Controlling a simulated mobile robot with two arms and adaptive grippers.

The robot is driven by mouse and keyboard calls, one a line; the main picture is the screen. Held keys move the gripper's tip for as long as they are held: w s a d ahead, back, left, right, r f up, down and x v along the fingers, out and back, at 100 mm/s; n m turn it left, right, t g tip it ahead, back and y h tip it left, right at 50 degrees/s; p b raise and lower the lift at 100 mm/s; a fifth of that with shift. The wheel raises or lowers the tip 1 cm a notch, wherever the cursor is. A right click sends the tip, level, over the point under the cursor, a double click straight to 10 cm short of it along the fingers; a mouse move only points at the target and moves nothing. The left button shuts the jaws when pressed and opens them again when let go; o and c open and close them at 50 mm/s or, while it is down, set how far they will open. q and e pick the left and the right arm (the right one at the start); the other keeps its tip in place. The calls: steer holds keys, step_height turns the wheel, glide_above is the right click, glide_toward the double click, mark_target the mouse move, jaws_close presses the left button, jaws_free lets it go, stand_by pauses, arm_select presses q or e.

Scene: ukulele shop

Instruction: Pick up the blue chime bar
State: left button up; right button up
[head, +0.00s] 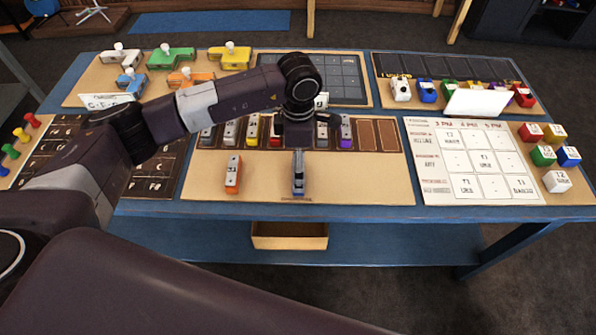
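A small grey-blue bar (298,178), apparently the blue chime bar, stands on the front part of the tan board (350,186) at the middle of the table. My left arm reaches in from the left, with the wrist above the bar rack. My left gripper (299,146) points down just behind and above this bar. Its fingers are dark and mostly hidden by the wrist, so I cannot tell whether they are open or touch the bar. An orange chime bar (233,174) lies to the left, apart from the gripper. My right gripper is not in view.
Several chime bars, including a purple one (346,134), stand in the rack behind, with empty slots (378,135) at right. A white chart (475,165) and coloured blocks (556,158) lie right. An open wooden box (290,236) sits below the front edge.

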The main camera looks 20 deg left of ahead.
arm_select(q)
steer(key=shift+s+f+p, duration=0.1)
steer(key=shift+f+p, duration=0.2)
steer(key=shift+f, duration=1.4)
steer(key=shift+c, duration=0.3)
steer(key=c, duration=1.2)
